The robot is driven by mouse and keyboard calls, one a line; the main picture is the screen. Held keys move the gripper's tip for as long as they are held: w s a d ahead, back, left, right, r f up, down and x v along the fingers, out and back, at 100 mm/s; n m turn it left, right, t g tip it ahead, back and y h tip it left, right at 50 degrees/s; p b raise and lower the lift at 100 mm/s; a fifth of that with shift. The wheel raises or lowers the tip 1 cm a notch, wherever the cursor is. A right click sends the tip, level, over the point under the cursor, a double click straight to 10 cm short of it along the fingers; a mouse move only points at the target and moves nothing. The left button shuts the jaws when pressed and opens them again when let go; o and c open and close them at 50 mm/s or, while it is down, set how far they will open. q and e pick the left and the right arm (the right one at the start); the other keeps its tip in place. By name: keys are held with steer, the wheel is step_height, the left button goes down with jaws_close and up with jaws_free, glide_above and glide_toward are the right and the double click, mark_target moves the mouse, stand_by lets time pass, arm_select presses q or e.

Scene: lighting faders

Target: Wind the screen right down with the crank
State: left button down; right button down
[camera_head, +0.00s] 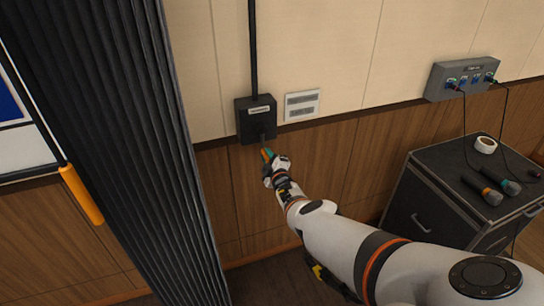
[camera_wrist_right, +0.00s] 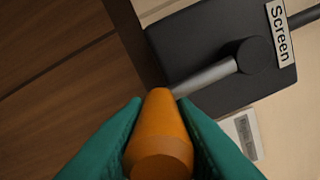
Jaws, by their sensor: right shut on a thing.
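The crank box (camera_head: 257,119), black with a white label, is fixed to the wall; in the right wrist view the box (camera_wrist_right: 240,50) reads "Screen". A grey crank arm (camera_wrist_right: 208,76) runs from its round hub to an orange handle (camera_wrist_right: 160,130). My right gripper (camera_head: 268,156) is just below the box. In the right wrist view its green fingers (camera_wrist_right: 160,140) are shut on the orange handle, one on each side. My left gripper is not in view.
A dark pleated curtain (camera_head: 125,140) hangs between the screen and the crank box. A white wall plate (camera_head: 302,104) is right of the box. At right, a black cabinet (camera_head: 425,205) holds microphones (camera_head: 482,190) and a tape roll (camera_head: 485,145), below a grey socket box (camera_head: 462,78) with hanging cables.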

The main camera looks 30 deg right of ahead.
steer(key=shift+w+a+m, duration=0.1)
steer(key=shift+a+m, duration=0.2)
steer(key=shift+a, duration=0.05)
steer(key=c, duration=1.2)
jaws_free()
steer(key=shift+w, duration=0.1)
steer(key=shift+s+r+p, duration=0.1)
steer(key=shift+s+p, duration=0.2)
steer(key=shift+p, duration=0.15)
steer(key=p+v, duration=0.5)
steer(key=shift+r+p, duration=0.25)
steer(key=shift+p, duration=0.1)
steer(key=p, duration=0.4)
glide_toward(269, 161)
steer(key=w, duration=0.1)
steer(key=shift+d+f, duration=0.15)
steer(key=shift+f, duration=0.3)
steer(key=shift+b, duration=0.3)
